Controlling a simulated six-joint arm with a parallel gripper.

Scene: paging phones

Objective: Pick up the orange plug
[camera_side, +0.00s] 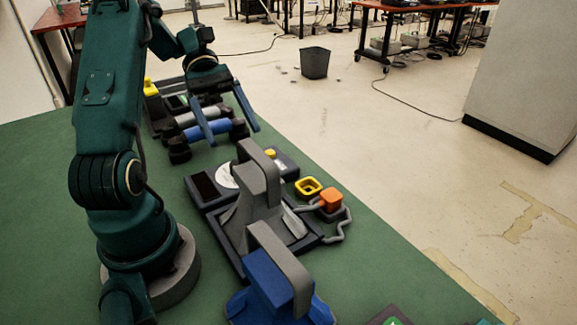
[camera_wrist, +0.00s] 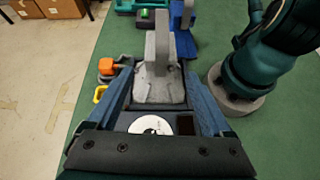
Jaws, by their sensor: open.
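The orange plug (camera_side: 331,199) sits on a small dark base with a grey cord, right of the grey phone (camera_side: 256,196). In the wrist view the orange plug (camera_wrist: 106,66) is at the left, outside my left finger. My gripper (camera_side: 233,138) is open, with its two blue fingers pointing down near the rollers at the back of the mat, well apart from the plug. In the wrist view my open gripper (camera_wrist: 157,66) frames the grey phone in the background and a white disc, with nothing visibly held.
A yellow square ring (camera_side: 308,186) lies beside the plug. The upright grey phone stands between my arm and the plug. A blue phone (camera_side: 272,293) is in front. Blue and grey rollers (camera_side: 203,131) lie beneath my gripper. Green mat (camera_side: 45,225) is bare at left.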

